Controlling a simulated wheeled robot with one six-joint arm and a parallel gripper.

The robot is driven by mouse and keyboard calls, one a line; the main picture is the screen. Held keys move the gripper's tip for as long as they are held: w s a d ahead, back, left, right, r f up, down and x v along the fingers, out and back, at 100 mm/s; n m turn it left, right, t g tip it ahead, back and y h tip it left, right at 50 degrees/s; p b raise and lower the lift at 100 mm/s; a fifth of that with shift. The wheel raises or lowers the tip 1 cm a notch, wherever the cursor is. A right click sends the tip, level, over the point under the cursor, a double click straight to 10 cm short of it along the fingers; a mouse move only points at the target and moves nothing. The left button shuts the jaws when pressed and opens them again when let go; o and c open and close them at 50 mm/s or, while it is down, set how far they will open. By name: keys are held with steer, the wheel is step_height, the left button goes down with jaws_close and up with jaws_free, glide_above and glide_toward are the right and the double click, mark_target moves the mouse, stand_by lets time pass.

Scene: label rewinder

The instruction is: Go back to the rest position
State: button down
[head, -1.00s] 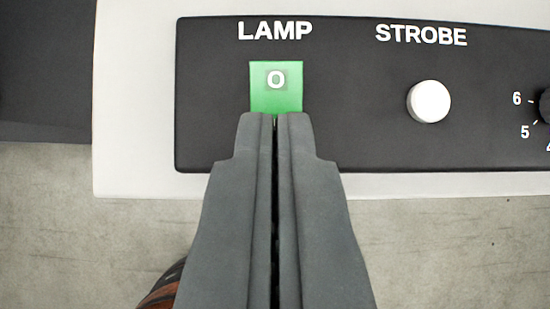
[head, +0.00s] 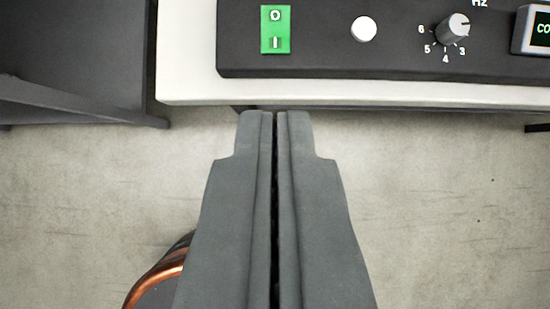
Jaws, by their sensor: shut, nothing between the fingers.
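My gripper (head: 276,116) is in the middle of the head view, its two grey fingers shut together with nothing between them. Its tips show just below the front edge of the light machine panel (head: 340,94), apart from the controls. The green rocker switch (head: 275,30), marked O and I, is above the fingertips in the picture, and nothing touches it. A white round button (head: 363,29) sits to its right.
A grey knob (head: 453,28) with a numbered Hz scale and a small display (head: 540,30) are at the upper right. A dark surface (head: 80,60) stands at the upper left. A copper-coloured rounded thing (head: 160,275) shows at the lower left. Bare grey floor (head: 440,190) lies below the panel.

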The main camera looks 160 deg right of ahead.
stand_by(0.3)
steer(key=s+a+r+m+t+h, duration=0.1)
steer(key=s+t, duration=0.4)
steer(key=s, duration=0.9)
steer(key=s+a+r+m+t+h, duration=0.1)
steer(key=s+t, duration=0.4)
steer(key=s, duration=1)
steer(key=shift+a+r+m, duration=0.3)
steer(key=shift+r+m, duration=0.5)
steer(key=shift+r, duration=0.15)
